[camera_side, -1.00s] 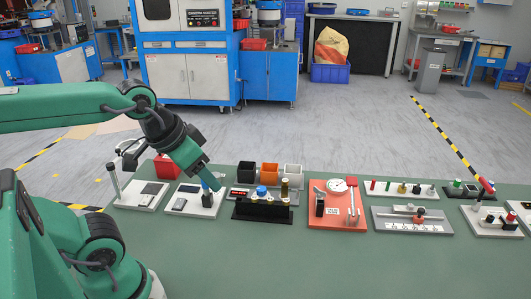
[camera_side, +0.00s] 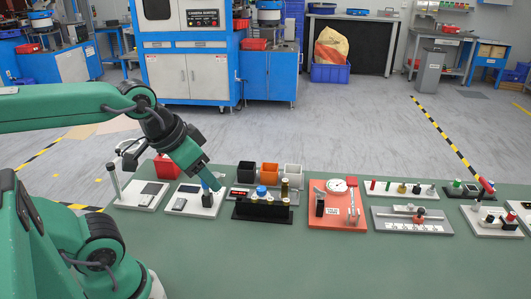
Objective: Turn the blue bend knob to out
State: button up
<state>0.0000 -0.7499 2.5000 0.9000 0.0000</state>
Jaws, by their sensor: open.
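My gripper (camera_side: 214,185) points down and to the right over a white panel (camera_side: 188,210) at the left of the green bench. It is open. A small blue part (camera_side: 205,187) shows beside the fingertips, just above a black-and-white block on this panel; it may be the blue bend knob, but it is too small and too covered to tell. Whether the fingers touch it or stand around it cannot be told. No setting marks such as "out" can be read.
Right of the gripper stands a black rack (camera_side: 262,211) with a blue-capped bottle (camera_side: 262,191) and other bottles. Behind it are black, orange and white bins. An orange gauge plate (camera_side: 338,222) and several fixtures line the right. The bench front is clear.

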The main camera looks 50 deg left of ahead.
jog(key=shift+w, duration=0.1)
jog(key=m+g, duration=0.5)
jog(key=m, duration=1)
send_over(261, 188)
jog(key=f, duration=1.4)
jog(key=shift+s+d, duration=0.2)
jog(key=shift+s, duration=0.05)
jog(key=shift+w+a+f+g, duration=0.2)
jog(key=shift+a+f+g, duration=0.1)
jog(key=shift+f, duration=0.2)
jog(key=shift+f, duration=3.9)
